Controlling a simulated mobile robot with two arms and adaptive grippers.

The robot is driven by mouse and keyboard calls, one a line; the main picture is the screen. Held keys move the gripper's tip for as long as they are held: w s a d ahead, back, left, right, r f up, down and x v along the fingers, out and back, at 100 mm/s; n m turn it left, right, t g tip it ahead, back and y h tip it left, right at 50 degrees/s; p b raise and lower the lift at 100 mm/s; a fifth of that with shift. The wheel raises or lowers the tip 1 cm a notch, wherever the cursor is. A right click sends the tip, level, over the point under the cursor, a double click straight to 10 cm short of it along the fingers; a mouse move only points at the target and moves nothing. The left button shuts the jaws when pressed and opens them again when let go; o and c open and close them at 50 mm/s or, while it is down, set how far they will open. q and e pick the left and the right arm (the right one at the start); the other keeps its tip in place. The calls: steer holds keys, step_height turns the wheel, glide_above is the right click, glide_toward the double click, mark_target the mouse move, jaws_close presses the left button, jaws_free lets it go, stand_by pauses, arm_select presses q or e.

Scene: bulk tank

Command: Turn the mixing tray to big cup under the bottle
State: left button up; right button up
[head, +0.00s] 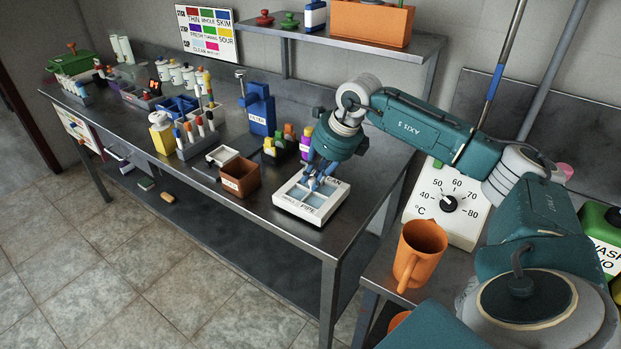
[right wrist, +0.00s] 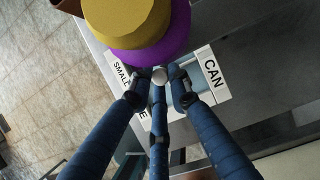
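The white mixing tray (head: 292,209) lies near the front right of the long table, with square wells and labels; CAN and PIPE are readable. My right gripper (head: 319,183) reaches down onto its middle. In the right wrist view, three blue fingers (right wrist: 160,82) close in around a small pale round knob (right wrist: 160,75) at the tray's centre. I cannot tell whether they press on it. A large yellow and purple bottle (right wrist: 130,25) fills the top of that view, just beyond the fingers. Part of the tray (right wrist: 214,72) shows behind the fingers. My left gripper is not in view.
An orange jug (head: 419,254) and a temperature dial (head: 448,203) are to the right. The table edge lies close in front.

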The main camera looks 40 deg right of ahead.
steer(key=o, duration=0.3)
steer(key=shift+w+d+r, duration=0.15)
steer(key=shift+w+r, duration=0.15)
steer(key=shift+r, duration=0.05)
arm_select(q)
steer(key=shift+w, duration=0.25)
arm_select(e)
steer(key=shift+o, duration=0.2)
steer(key=shift+f, duration=0.15)
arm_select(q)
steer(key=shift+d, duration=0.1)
arm_select(e)
steer(key=v, duration=1.2)
steer(key=shift+s, duration=0.15)
